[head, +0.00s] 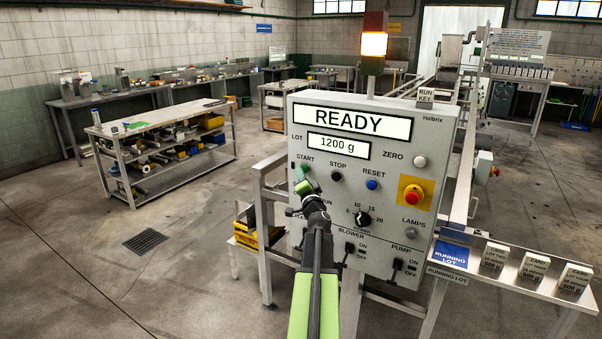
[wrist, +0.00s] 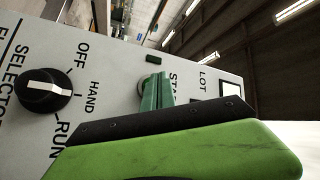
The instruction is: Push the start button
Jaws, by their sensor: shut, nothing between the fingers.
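The grey control panel (head: 400,140) faces me in the head view, and its display reads READY. The green start button (head: 305,169) is at the panel's upper left, under the START label. My gripper (head: 302,186) is shut and empty, with its tips at the button's lower edge in the picture. In the wrist view, my gripper's tips (wrist: 158,92) overlap the START label and hide most of the round button behind them. I cannot tell whether the tips touch the button.
The black stop button (head: 336,176), blue reset button (head: 372,184) and red emergency stop (head: 413,194) sit to the right. The selector knob (wrist: 45,92) is near my gripper in the wrist view. A lit beacon (head: 374,43) stands above the panel.

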